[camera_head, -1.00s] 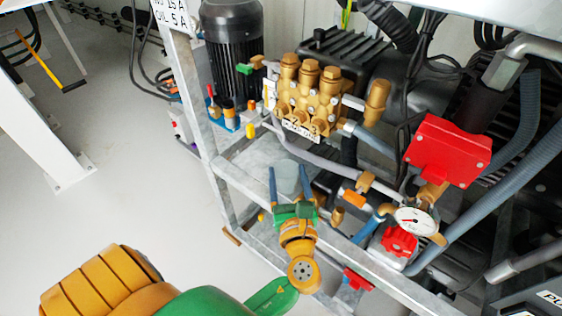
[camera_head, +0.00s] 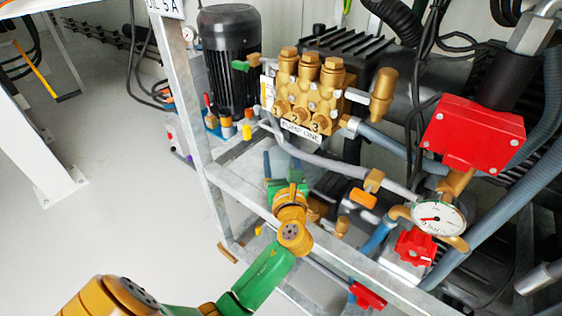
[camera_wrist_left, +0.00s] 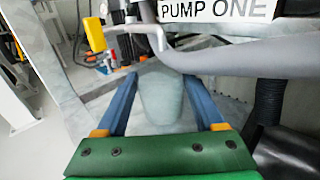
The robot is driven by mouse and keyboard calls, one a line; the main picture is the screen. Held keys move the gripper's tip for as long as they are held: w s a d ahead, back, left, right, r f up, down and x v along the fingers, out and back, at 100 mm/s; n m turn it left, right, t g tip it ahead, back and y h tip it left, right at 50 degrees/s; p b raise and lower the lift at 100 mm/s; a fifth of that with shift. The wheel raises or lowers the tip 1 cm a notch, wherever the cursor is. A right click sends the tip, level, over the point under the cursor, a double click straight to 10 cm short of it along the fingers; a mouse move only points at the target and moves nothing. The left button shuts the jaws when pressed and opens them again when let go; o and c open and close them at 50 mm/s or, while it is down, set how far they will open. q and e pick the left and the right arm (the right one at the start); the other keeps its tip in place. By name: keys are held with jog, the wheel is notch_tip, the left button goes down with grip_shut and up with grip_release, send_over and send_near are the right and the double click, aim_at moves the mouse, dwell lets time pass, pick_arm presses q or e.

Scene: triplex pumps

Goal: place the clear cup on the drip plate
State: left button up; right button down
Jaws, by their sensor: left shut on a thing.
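My left gripper (camera_head: 281,160) reaches in over the frame's front rail and also shows in the left wrist view (camera_wrist_left: 159,80). It is shut on the clear cup (camera_wrist_left: 161,98), a pale, see-through tapered cup between its two blue fingers. In the head view the gripper and wrist largely hide the cup. A flat grey metal surface (camera_head: 238,160) lies below the brass pump; I cannot tell whether it is the drip plate. I cannot tell whether the cup's base touches anything. My right gripper is not in view.
The brass pump (camera_head: 310,88) labelled PUMP ONE stands behind the gripper. A grey hose (camera_wrist_left: 245,62) crosses close to the cup. The metal front rail (camera_head: 325,247), a pressure gauge (camera_head: 438,218) and a red box (camera_head: 473,135) lie right.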

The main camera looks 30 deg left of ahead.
pick_arm(q)
jog(key=shift+f, duration=0.15)
jog(key=o, duration=1.5)
jog(key=shift+c, duration=0.2)
jog(key=shift+s+d, duration=0.1)
jog(key=p+v, duration=0.1)
jog(key=v, duration=1)
jog(key=shift+s+d+r+p, duration=0.2)
jog(key=shift+s+d+p, duration=0.1)
jog(key=shift+p, duration=0.05)
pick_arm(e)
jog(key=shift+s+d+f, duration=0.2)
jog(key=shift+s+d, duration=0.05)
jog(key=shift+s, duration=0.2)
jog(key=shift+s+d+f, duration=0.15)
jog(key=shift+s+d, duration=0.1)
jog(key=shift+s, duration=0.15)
